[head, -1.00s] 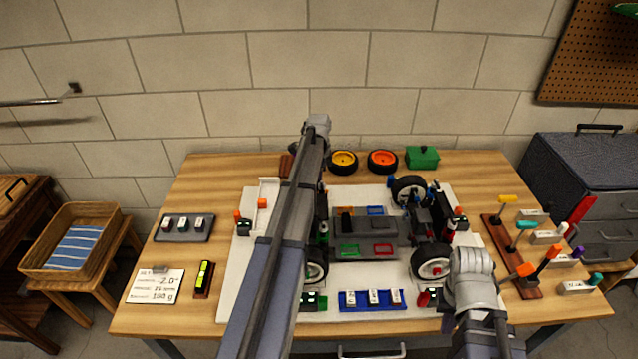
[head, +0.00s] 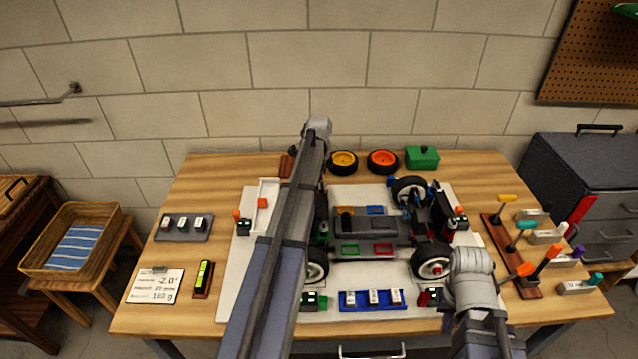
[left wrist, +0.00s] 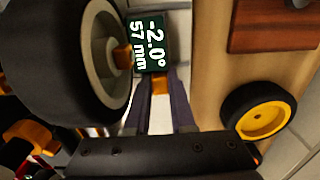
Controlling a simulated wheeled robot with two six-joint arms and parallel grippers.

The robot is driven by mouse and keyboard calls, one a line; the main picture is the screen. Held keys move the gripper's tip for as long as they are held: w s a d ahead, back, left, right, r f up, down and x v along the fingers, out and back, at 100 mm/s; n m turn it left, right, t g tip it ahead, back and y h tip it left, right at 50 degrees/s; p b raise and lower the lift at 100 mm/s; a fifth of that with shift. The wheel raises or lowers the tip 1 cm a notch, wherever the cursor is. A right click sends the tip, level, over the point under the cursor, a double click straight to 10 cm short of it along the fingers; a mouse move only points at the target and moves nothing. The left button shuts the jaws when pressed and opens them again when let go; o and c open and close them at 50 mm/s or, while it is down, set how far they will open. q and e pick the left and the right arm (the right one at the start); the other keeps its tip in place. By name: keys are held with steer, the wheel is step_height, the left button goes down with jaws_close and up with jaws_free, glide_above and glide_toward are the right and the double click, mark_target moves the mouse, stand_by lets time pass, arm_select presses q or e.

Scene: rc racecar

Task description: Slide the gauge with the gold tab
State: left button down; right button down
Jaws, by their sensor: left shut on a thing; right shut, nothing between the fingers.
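In the left wrist view, a dark green gauge (left wrist: 151,45) has a lit readout of -2.0° and 57 mm. Its gold tab (left wrist: 160,84) is between the fingertips of my left gripper (left wrist: 160,98), which is shut on it. A large black tyre with a grey rim (left wrist: 100,62) is beside the gauge, and an orange piece lies between them. In the head view, my left arm hides this gauge and the left gripper. My right gripper (head: 447,322) is shut and empty at the front right, partly hidden by its own wrist.
The car chassis (head: 370,235) is on a white board (head: 262,300). Yellow (head: 343,162) and orange (head: 383,161) wheels and a green box (head: 422,157) are behind it. A blue tray (head: 370,300) is in front, a spec card (head: 155,286) to the left and a tool rack (head: 512,255) to the right.

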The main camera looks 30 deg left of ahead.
arm_select(q)
steer(key=shift+s+d, duration=0.15)
steer(key=shift+s, duration=0.15)
steer(key=c, duration=1)
jaws_free()
steer(key=shift+o, duration=1.2)
